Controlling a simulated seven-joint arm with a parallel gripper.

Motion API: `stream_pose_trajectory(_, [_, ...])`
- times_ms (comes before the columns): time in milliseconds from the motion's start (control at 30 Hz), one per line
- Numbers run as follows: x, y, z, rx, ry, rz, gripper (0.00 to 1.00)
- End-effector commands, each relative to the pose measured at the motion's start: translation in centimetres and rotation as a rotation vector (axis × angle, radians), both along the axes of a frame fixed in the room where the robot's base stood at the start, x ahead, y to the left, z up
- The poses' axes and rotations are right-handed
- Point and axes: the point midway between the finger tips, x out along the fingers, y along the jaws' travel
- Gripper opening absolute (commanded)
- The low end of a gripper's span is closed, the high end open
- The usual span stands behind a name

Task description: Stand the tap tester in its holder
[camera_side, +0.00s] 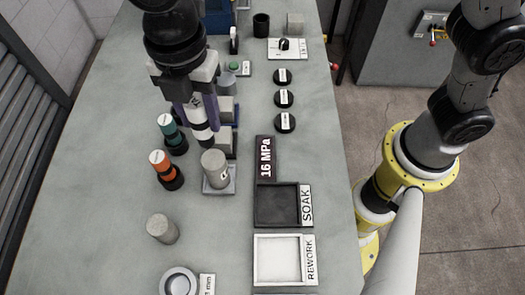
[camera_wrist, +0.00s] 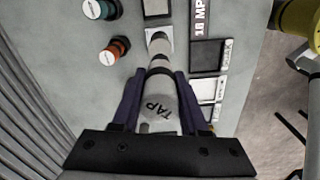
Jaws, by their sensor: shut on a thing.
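The tap tester (camera_side: 204,133) is a white and black banded rod. It hangs below my gripper (camera_side: 199,118), above the table in the side view. In the wrist view my gripper (camera_wrist: 159,100) is shut on the tester (camera_wrist: 160,112), with one purple finger on each side and the word TAP on its near part. Its far end points toward a grey cylinder on a square plate (camera_side: 215,170). I cannot tell the gap between them, nor whether that cylinder and plate are the holder.
A teal-capped piece (camera_side: 170,132) and an orange-capped piece (camera_side: 163,168) stand in black bases to the left. A loose grey cylinder (camera_side: 162,229) stands nearer the front. SOAK (camera_side: 279,205) and REWORK (camera_side: 284,260) trays lie at right. Black discs (camera_side: 284,98) sit farther back.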

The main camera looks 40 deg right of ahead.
Motion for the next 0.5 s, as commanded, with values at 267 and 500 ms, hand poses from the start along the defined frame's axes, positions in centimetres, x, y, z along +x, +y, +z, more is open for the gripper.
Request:
stream_pose_trajectory(267, [0.1,0.1,0.1,0.004,-0.004,-0.026,0.0])
stream_pose_trajectory(500, [1.2,-0.9,-0.9,0.014,-0.011,-0.251,0.0])
